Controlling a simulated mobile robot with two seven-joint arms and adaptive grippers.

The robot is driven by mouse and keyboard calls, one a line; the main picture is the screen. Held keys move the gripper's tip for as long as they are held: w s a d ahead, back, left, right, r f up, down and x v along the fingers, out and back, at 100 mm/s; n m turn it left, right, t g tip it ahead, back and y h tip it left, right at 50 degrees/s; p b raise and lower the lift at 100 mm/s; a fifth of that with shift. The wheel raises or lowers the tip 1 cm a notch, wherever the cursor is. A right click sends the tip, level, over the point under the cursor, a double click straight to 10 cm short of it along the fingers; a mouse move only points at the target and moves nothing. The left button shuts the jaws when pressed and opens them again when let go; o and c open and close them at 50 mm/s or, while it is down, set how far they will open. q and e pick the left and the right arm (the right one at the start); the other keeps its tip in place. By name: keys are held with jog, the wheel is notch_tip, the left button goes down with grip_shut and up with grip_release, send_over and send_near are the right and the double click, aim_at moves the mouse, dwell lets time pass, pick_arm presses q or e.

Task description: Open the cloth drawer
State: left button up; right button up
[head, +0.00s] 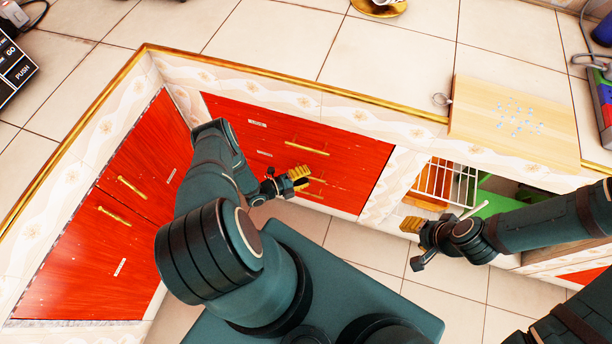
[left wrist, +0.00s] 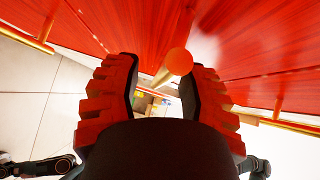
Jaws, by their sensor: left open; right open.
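Red drawers (head: 340,150) with gold handles are set in the counter front in the head view; they look shut. Their small labels are too small to read, so I cannot tell which is the cloth drawer. The upper gold handle (head: 305,147) is clear. My left gripper (head: 299,177) is open at a lower handle, hiding part of it. In the left wrist view, a gold handle with a round orange end (left wrist: 180,62) shows between the spread fingers, nearer the right finger. Contact cannot be told. My right gripper (head: 412,225) is open and empty before the open shelf.
Red doors (head: 125,210) with gold handles stand at left. An open shelf with a white rack (head: 447,185) is at right. A wooden board (head: 515,120) with pale blue bits lies on the tiled counter. Floor shows below the drawers.

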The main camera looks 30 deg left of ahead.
pick_arm(q)
jog(key=shift+o, duration=0.2)
jog(key=shift+w+d, duration=0.1)
jog(key=shift+w, duration=0.05)
grip_shut()
